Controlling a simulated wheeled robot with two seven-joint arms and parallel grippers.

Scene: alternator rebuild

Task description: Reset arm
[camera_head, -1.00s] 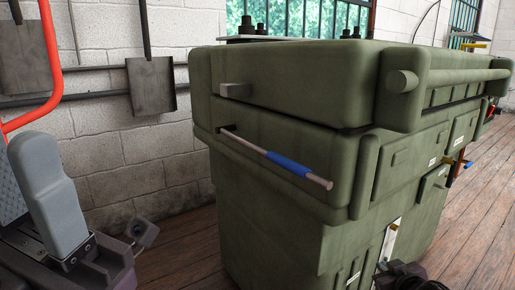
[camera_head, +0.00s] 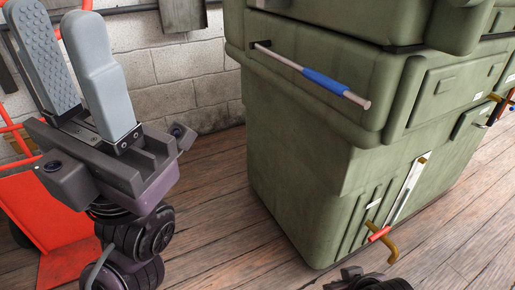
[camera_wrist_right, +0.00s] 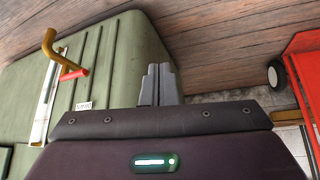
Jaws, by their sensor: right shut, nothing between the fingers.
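My left gripper (camera_head: 54,15) stands at the upper left of the head view, with its two grey fingers pointing up and apart. One finger shows its ribbed inner pad, and nothing is between them. My right gripper (camera_wrist_right: 159,68) shows in the right wrist view with its two grey fingers together and empty. They point toward the wooden floor, in front of the green cabinet in that picture. In the head view only a dark part of my right arm shows at the bottom edge.
A large green cabinet (camera_head: 300,150) fills the centre and right. A bar with a blue grip (camera_head: 325,82) sticks out from it, and a hooked yellow handle with red (camera_head: 380,235) is low on it. A red cart (camera_head: 65,225) is at left. Wooden floor (camera_head: 225,235) lies between.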

